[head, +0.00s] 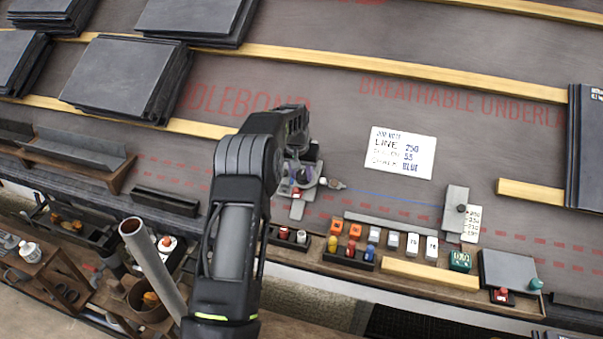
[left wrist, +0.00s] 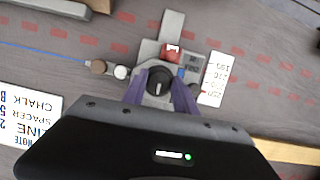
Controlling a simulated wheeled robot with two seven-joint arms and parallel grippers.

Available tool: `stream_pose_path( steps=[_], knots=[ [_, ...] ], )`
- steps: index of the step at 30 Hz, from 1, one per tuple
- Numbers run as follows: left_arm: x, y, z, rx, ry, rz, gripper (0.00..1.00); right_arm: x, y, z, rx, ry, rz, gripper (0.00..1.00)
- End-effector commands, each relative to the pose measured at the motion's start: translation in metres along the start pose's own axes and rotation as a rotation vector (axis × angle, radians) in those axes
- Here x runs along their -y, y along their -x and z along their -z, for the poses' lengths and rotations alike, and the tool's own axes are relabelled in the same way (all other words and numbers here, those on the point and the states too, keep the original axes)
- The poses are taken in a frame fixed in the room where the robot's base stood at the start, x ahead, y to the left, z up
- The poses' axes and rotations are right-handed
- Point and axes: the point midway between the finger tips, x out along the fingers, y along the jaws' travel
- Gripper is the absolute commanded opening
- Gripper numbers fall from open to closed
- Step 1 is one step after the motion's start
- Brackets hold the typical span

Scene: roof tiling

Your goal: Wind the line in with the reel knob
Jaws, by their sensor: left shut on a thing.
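The reel (head: 308,178) sits on the dark underlay in the head view, partly hidden behind my left arm. In the left wrist view, its round black knob (left wrist: 159,80) stands on a grey base with a red part (left wrist: 172,51) beside it. My left gripper (left wrist: 160,92) is shut on the knob, with one finger on each side. A thin blue line (left wrist: 45,52) runs from a small brown-and-white piece (left wrist: 108,69) beside the reel. In the head view the line (head: 390,194) runs right to a grey block with a dark knob (head: 457,197). My right gripper is out of view.
A job note (head: 400,152) lies above the line. Below it are trays of coloured pieces (head: 350,245), a yellow batten (head: 430,273) and a grey plate (head: 508,270). Slate stacks (head: 128,78) lie upper left. A numbered card (left wrist: 216,78) lies beside the reel.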

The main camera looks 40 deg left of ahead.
Motion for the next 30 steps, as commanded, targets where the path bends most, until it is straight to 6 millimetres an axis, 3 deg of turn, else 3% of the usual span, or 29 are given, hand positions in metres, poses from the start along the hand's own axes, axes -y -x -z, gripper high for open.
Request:
stream_pose_path(
  steps=[7, 8, 15, 24, 30],
  knots=[
    [0.000, 0.000, 0.000, 0.000, 0.001, 0.000, 0.00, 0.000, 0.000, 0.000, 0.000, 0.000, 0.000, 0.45],
    [0.000, 0.000, 0.000, 0.000, 0.001, 0.000, 0.35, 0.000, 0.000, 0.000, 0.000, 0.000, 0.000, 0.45],
    [0.000, 0.000, 0.000, 0.000, 0.001, 0.000, 0.54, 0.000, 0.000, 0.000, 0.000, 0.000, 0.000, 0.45],
    [0.000, 0.002, 0.000, 0.000, 0.002, -0.001, 0.54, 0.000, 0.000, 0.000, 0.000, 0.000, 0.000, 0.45],
    [0.000, 0.024, 0.001, -0.003, 0.002, -0.001, 0.54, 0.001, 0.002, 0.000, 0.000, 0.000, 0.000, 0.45]
  ],
)
